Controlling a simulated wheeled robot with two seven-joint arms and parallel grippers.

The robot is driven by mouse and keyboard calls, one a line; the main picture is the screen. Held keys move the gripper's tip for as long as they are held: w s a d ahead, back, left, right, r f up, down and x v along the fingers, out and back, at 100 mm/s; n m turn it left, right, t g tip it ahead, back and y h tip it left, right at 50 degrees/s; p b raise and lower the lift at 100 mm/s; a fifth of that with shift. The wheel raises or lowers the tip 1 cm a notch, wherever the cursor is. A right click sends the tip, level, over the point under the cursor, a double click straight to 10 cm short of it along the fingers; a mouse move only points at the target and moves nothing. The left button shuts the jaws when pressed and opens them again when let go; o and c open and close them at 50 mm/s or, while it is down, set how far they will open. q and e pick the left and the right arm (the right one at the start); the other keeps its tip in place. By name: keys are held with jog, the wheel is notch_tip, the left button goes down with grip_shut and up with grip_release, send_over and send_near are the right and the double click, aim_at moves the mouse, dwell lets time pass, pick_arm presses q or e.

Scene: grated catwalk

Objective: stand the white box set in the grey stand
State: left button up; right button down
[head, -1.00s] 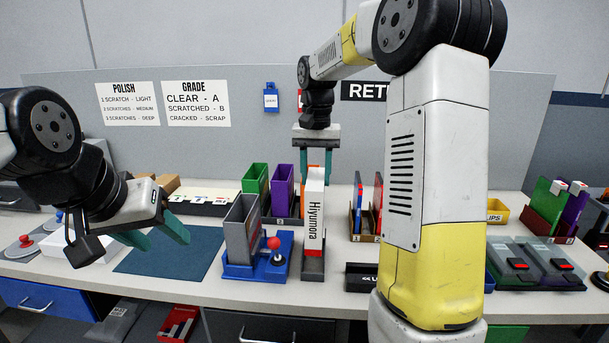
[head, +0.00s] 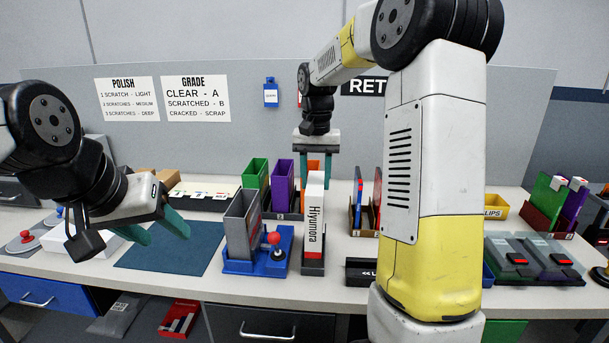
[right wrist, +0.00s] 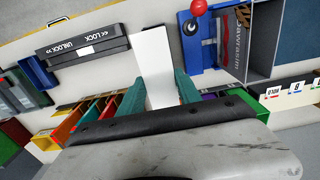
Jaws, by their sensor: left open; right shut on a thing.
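The white box set (head: 315,215), lettered "Hiyumora" with a red band near its foot, stands upright at the middle of the table. My right gripper (head: 317,172) is shut on its upper part from above. In the right wrist view the box's white top (right wrist: 154,65) shows between the teal fingers (right wrist: 160,93). The grey stand (head: 313,268) is directly under the box, whose lower end is at the stand. I cannot tell whether it rests on the stand's floor. My left gripper (head: 155,231) is open and empty over the blue-green mat (head: 170,255).
Left of the stand is a blue fixture (head: 257,262) with a red-knobbed lever and a grey case (head: 241,222). Green (head: 255,175) and purple (head: 282,182) holders stand behind. A dark lock bar (head: 360,271) lies to the right. My right arm hides part of the table.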

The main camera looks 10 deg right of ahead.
jog(key=shift+f, duration=2.7)
jog(key=shift+c, duration=1.8)
grip_release()
jog(key=shift+r, duration=0.1)
jog(key=shift+r, duration=3.9)
